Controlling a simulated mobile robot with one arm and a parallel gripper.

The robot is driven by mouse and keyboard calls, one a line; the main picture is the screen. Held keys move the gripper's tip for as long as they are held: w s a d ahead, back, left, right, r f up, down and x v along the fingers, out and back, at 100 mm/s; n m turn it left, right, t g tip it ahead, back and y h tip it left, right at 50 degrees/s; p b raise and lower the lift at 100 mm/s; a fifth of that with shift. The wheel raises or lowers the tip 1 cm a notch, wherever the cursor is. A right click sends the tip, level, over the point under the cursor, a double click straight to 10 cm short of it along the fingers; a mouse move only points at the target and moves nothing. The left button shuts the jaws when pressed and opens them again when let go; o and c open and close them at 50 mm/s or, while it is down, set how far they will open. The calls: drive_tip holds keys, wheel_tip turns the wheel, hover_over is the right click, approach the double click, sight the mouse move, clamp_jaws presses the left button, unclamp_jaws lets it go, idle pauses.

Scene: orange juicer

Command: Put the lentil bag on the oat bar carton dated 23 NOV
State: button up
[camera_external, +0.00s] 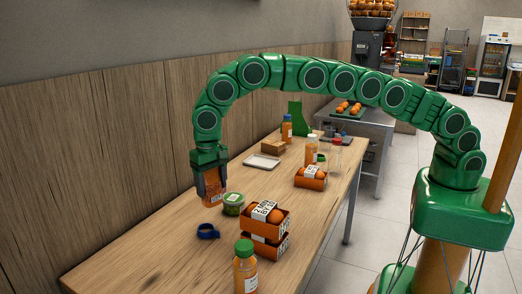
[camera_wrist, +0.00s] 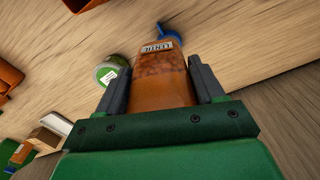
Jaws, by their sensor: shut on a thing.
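My gripper (camera_external: 210,178) is shut on the lentil bag (camera_external: 214,191), an orange-brown bag held above the left part of the wooden table. In the wrist view the bag (camera_wrist: 160,72) sits between both fingers, with a white label at its far end. Orange cartons with round orange contents and white printed bands stand on the table: a stack of two (camera_external: 262,232) at the front, right of and below the gripper in the picture, and a single one (camera_external: 310,183) farther back. The bands are too small to read a date, so I cannot tell which is 23 NOV.
An orange bottle (camera_external: 245,271) stands in front of the stack. A white tray (camera_external: 262,161), a cardboard box (camera_external: 273,146) and several bottles stand farther back. The table's front left is clear.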

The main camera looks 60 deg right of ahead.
drive_tip(key=w+d+r+m, duration=0.1)
drive_tip(key=w+d+m, duration=0.15)
drive_tip(key=d, duration=0.75)
drive_tip(key=w+d+r+m, duration=0.1)
drive_tip(key=w+d+m, duration=0.15)
drive_tip(key=d, duration=0.75)
drive_tip(key=w+d+r+m, duration=0.15)
drive_tip(key=w+d, duration=0.25)
drive_tip(key=d, duration=0.6)
drive_tip(key=s+d+r+m, duration=0.1)
drive_tip(key=s+d+m, duration=0.2)
drive_tip(key=d, duration=0.9)
drive_tip(key=s+d+r+m, duration=0.15)
drive_tip(key=s+d, duration=0.25)
drive_tip(key=d, duration=0.7)
drive_tip(key=s+d+r+m, duration=0.1)
drive_tip(key=s+d+m, duration=0.2)
drive_tip(key=d, duration=0.9)
hover_over(273, 142)
wheel_tip(273, 142, down, 10)
drive_tip(key=shift+s+r, duration=0.25)
drive_tip(key=shift+s, duration=0.1)
drive_tip(key=shift+w+f, duration=0.15)
drive_tip(key=shift+f, duration=0.8)
drive_tip(key=shift+w+f, duration=0.1)
drive_tip(key=shift+f, duration=0.8)
